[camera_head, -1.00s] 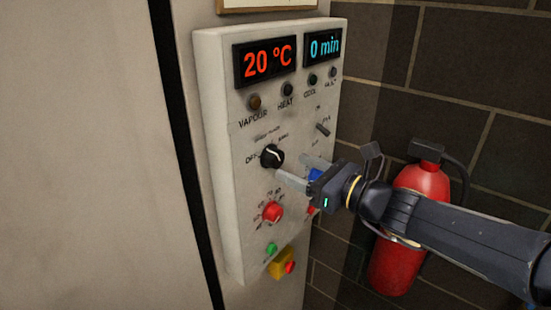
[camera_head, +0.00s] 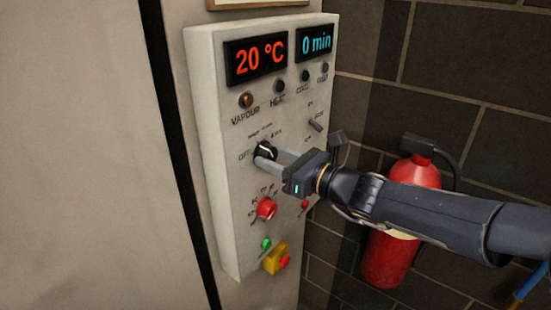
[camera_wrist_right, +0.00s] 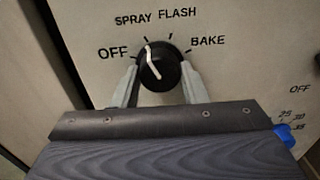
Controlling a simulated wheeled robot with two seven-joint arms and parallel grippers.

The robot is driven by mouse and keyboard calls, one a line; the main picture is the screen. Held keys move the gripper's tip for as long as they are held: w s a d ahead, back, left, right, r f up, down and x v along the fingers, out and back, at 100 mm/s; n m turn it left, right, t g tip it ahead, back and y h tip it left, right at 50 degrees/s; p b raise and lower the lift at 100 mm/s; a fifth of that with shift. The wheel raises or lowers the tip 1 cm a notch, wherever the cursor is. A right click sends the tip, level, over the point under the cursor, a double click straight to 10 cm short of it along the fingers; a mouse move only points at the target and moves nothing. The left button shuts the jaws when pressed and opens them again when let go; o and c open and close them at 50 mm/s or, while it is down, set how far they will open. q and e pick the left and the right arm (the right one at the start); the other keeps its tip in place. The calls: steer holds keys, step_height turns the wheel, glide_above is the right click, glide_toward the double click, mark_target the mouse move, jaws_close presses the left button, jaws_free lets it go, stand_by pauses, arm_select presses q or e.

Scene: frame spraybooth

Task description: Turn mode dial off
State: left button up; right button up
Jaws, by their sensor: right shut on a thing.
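The black mode dial (camera_head: 264,151) with a white pointer line sits on the pale control panel (camera_head: 211,140). In the right wrist view the dial (camera_wrist_right: 166,66) has OFF at its left, SPRAY and FLASH above, and BAKE at its right. The pointer line tilts up and slightly left, its top end near the mark under SPRAY. My right gripper (camera_head: 270,160) is shut on the dial, one finger on each side; the fingers also show in the wrist view (camera_wrist_right: 160,80). My left gripper is not in view.
Below the dial are a red knob (camera_head: 266,209), a green button (camera_head: 266,244) and a yellow box with a red button (camera_head: 275,259). A toggle switch (camera_head: 315,125) is up right. A red fire extinguisher (camera_head: 388,262) stands behind my right arm by the brick wall.

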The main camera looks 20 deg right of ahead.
steer(key=shift+f+n+b, duration=0.15)
steer(key=shift+n+b, duration=0.25)
steer(key=shift+b, duration=0.3)
steer(key=n+b, duration=0.4)
steer(key=b, duration=0.2)
steer(key=shift+f, duration=0.1)
steer(key=shift+d+r+n+b, duration=0.1)
steer(key=shift+r+n+b, duration=0.1)
steer(key=shift+n+b, duration=1.7)
steer(key=shift+n, duration=0.3)
steer(key=o, duration=1)
steer(key=shift+c, duration=0.2)
steer(key=v, duration=0.7)
steer(key=shift+s+d, duration=0.25)
steer(key=shift+s, duration=0.1)
